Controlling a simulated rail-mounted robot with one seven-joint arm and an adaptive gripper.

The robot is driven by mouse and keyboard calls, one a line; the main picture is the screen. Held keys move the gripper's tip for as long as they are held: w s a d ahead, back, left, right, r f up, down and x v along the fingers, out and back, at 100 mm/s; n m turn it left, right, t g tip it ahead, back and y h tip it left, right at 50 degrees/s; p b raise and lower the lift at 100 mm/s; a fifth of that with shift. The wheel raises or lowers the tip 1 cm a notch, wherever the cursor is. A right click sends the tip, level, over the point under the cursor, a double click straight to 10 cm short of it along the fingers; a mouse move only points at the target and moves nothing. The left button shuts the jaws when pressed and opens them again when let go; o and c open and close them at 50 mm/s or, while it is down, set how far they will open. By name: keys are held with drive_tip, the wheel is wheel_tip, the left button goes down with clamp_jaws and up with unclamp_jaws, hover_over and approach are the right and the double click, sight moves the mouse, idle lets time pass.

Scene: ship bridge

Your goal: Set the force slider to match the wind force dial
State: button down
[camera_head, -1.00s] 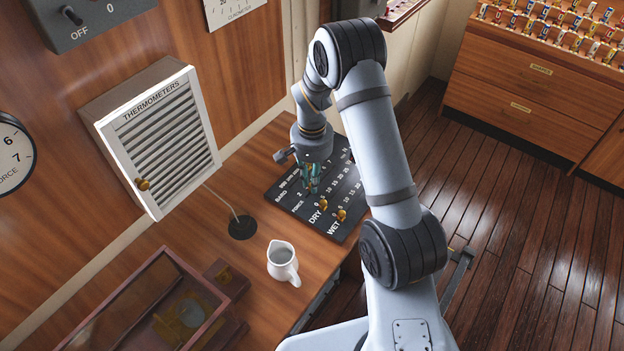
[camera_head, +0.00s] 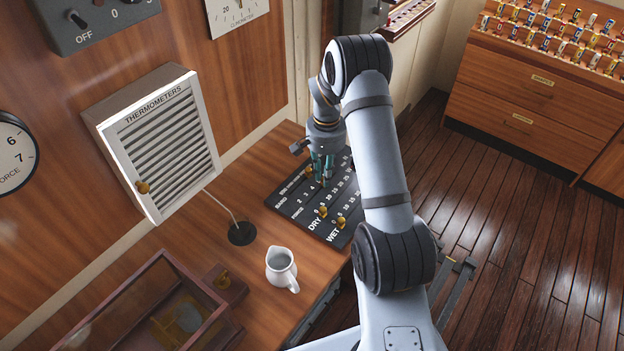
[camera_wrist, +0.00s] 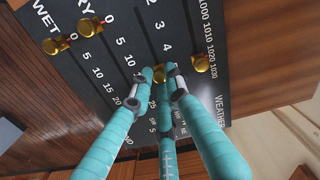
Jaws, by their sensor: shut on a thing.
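The black slider board (camera_head: 287,203) lies on the wooden desk, with printed scales and brass knobs. My gripper (camera_head: 325,180) reaches down over its middle. In the wrist view its teal fingers (camera_wrist: 162,78) are shut around a brass knob (camera_wrist: 160,74), mostly hidden between the fingertips, in the number row showing 2 and 3. The WET knob (camera_wrist: 55,45) and DRY knob (camera_wrist: 88,28) are at the upper left, and another knob (camera_wrist: 200,63) is on the 1000–1030 row.
A white jug (camera_head: 281,268) and a glass-lidded wooden box (camera_head: 150,265) stand on the desk. A louvred thermometer cabinet (camera_head: 160,145) hangs on the wall. A thin stalk on a round black base (camera_head: 242,232) stands left of the board.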

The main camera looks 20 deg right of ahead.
drive_tip(key=c, duration=1.8)
unclamp_jaws()
drive_tip(key=shift+o, duration=0.6)
drive_tip(key=shift+r, duration=0.1)
wheel_tip(320, 180, up, 12)
wheel_tip(320, 180, down, 12)
drive_tip(key=shift+f, duration=0.15)
drive_tip(key=shift+s+a, duration=0.15)
drive_tip(key=shift+a, duration=0.1)
